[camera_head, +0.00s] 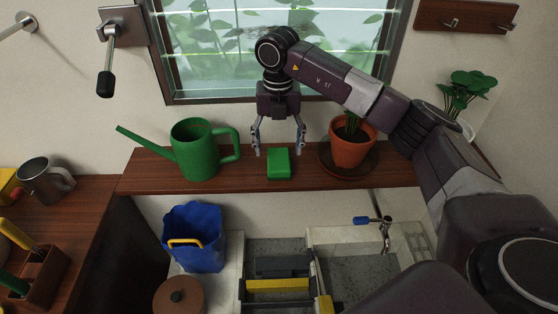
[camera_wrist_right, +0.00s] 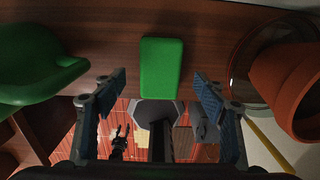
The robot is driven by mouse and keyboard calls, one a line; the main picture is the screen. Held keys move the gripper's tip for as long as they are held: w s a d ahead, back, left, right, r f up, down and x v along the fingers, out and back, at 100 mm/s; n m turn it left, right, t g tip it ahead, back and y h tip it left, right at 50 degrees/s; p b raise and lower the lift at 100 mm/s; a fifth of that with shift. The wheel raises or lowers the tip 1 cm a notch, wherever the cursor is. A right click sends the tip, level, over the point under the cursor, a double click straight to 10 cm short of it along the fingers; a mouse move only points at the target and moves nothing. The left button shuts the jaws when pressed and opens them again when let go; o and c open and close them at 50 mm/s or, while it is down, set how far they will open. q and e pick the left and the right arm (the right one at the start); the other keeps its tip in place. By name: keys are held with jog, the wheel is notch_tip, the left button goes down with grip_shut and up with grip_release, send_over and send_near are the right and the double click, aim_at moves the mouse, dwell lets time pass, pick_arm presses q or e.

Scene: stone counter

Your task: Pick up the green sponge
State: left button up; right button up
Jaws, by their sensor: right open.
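The green sponge (camera_head: 279,163) lies on the wooden shelf (camera_head: 245,184) below the window, between the watering can and the potted plant. My right gripper (camera_head: 279,151) is open and points down at the sponge, with a finger to each side of it in the head view. In the right wrist view the sponge (camera_wrist_right: 161,68) sits ahead of the open fingertips (camera_wrist_right: 161,82), roughly centred between them. The fingers do not appear to touch it. My left gripper cannot be made out in the head view.
A green watering can (camera_head: 196,149) stands left of the sponge, and a terracotta pot (camera_head: 351,143) on a saucer stands right. A metal mug (camera_head: 45,180) stands at the left.

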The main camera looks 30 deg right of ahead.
aim_at(279, 158)
notch_tip(279, 158, down, 4)
jog(key=shift+r+p, duration=0.1)
jog(key=shift+p, duration=0.65)
jog(key=shift+f, duration=0.45)
pick_arm(q)
jog(key=shift+w+a+r, duration=0.1)
jog(key=shift+w+r, duration=0.65)
jog(key=shift+r, duration=0.3)
jog(key=shift+s, duration=0.15)
pick_arm(e)
jog(key=c, duration=1)
